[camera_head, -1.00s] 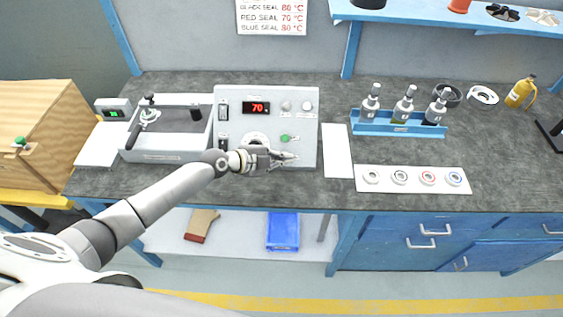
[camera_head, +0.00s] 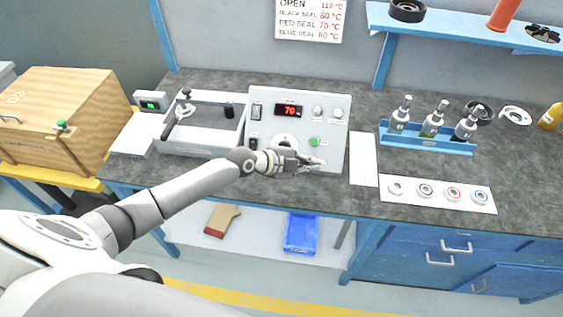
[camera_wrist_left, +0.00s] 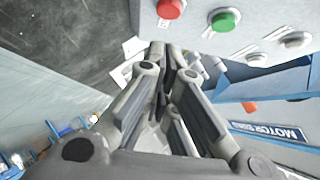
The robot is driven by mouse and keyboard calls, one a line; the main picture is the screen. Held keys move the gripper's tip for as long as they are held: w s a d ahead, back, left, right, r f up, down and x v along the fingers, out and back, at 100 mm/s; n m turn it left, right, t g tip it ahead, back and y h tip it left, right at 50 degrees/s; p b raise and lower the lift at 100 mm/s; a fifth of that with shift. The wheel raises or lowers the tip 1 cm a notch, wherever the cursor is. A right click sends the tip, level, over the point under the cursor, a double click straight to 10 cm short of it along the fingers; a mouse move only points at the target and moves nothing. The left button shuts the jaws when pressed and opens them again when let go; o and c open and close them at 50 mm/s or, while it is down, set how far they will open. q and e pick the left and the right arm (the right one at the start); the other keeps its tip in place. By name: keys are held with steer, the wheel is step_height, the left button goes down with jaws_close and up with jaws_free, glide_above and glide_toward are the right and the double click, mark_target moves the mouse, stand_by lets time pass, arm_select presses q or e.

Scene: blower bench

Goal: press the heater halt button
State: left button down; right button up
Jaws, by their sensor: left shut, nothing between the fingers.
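The grey control box (camera_head: 258,165) stands on the bench with a red display (camera_head: 289,111) reading 70. Its green button (camera_head: 314,142) shows just above my left fingers; it also shows in the left wrist view (camera_wrist_left: 224,20). A red button (camera_wrist_left: 171,8) sits beside the green one in the left wrist view, at the top edge. In the head view my fingers appear to cover the red button. No heater halt label is readable. My left gripper (camera_head: 318,162) is shut and empty, in front of the lower panel. Its fingertips (camera_wrist_left: 165,58) appear close to the red button; contact cannot be told. My right gripper is not in view.
Left of the box is a grey tray fixture (camera_head: 190,151). To the right are a white plate (camera_head: 364,160), a blue bottle rack (camera_head: 430,143) and a white board (camera_head: 437,203) with several rings. A wooden box (camera_head: 60,110) stands far left.

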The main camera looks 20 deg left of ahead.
arm_select(q)
steer(key=b+v, duration=0.2)
steer(key=v, duration=0.7)
steer(key=shift+s+a+r, duration=0.2)
steer(key=shift+s+r, duration=0.05)
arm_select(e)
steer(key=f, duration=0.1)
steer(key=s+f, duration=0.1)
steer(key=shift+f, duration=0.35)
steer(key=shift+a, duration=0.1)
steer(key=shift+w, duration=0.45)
